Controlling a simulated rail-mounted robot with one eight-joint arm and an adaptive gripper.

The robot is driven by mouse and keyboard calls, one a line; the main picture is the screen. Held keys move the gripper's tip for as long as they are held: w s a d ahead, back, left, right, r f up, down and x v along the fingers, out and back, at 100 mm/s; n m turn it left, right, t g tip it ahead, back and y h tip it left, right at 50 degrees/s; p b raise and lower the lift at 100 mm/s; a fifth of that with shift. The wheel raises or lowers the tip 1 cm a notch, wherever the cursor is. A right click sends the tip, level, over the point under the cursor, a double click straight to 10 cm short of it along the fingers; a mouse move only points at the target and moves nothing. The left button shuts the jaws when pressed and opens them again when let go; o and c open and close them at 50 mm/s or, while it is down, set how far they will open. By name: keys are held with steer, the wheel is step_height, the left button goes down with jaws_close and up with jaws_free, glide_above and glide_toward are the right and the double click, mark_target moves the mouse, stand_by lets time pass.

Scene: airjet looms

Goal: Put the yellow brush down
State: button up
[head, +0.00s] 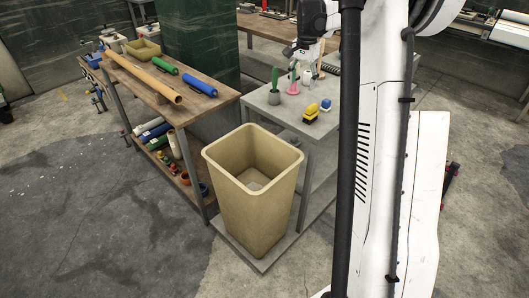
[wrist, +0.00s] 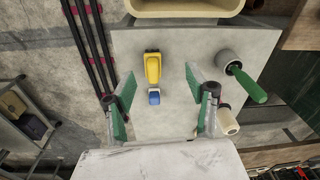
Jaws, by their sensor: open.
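The yellow brush (head: 310,113) lies on the grey table (head: 262,104) near its front edge. In the wrist view the brush (wrist: 153,67) rests on the table top ahead of the fingertips, between their lines. A small blue object (wrist: 154,97) is close beside it, also seen in the head view (head: 325,104). My gripper (wrist: 166,90) has its two green-padded fingers spread wide, with nothing held between them. In the head view it is above the far part of the table, partly hidden by my arm.
A wooden bench (head: 150,82) with tubes is at left.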

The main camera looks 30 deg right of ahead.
steer(key=s+a+r+n+t, duration=0.25)
steer(key=s+a+r, duration=0.35)
steer(key=a, duration=0.5)
steer(key=s+a+r+n+t, duration=0.1)
steer(key=s+a+r+n, duration=0.3)
steer(key=s+a, duration=0.6)
steer(key=s+a+f+n+t, duration=0.1)
steer(key=s+a+f+n, duration=0.2)
steer(key=s+a, duration=0.4)
steer(key=s+a+f+n+t, duration=0.2)
steer(key=s+a+f+n, duration=0.1)
steer(key=s+a, duration=0.4)
steer(key=shift+s+a+f, duration=0.4)
steer(key=shift+s, duration=0.5)
steer(key=shift+o, duration=0.7)
steer(key=shift+n, duration=0.25)
